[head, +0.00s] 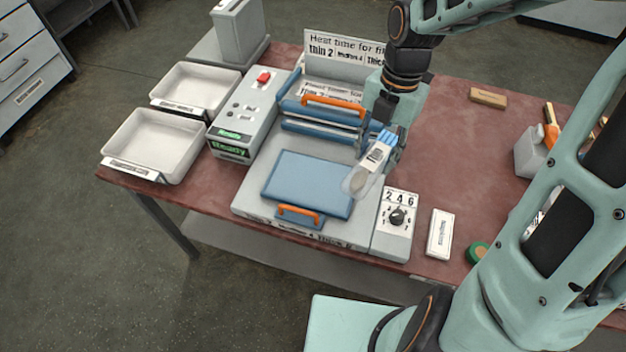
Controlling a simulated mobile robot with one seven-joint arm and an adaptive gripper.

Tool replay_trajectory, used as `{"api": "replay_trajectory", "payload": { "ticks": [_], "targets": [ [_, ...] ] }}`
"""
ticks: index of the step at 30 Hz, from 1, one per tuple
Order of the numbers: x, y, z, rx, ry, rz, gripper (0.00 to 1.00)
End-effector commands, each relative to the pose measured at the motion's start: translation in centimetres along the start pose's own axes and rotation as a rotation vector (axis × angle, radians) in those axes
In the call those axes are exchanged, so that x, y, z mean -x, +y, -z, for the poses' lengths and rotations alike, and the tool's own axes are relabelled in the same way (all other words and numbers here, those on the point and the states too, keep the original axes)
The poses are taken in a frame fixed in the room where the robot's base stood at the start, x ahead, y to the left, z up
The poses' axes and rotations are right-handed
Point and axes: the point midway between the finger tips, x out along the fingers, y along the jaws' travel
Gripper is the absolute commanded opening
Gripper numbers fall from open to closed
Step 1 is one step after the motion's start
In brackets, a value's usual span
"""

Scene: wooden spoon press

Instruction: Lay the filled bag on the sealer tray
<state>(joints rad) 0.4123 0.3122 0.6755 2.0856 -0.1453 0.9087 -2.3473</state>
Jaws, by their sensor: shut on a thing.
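My gripper (385,150) is shut on the filled bag (358,180), which has a white label and blue items showing near its top. The bag is held tilted above the right edge of the blue sealer tray (308,183), its clear lower end toward the tray's right side. I cannot tell whether the bag touches the tray. The sealer (325,115) stands behind the tray, with its blue bar raised and an orange handle (333,101) on it. A second orange handle (298,211) is at the tray's front.
A control box (243,115) with a red button and green "Ready" displays stands left of the tray. Two white bins (157,143) are further left. A dial box (396,217) and a white box (440,232) are at front right. The table's right middle is clear.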

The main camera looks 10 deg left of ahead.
Motion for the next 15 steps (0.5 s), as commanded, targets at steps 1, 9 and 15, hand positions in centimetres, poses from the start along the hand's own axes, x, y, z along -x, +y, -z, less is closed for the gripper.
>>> {"api": "replay_trajectory", "payload": {
  "ticks": [1,9,15],
  "targets": [
    [-0.2,0.1,0.3,0.075,0.000,0.010,0.20],
    [-0.5,0.6,1.0,0.302,0.000,0.037,0.20],
    [-1.9,3.5,0.9,0.319,0.004,0.037,0.20]
  ]
}}
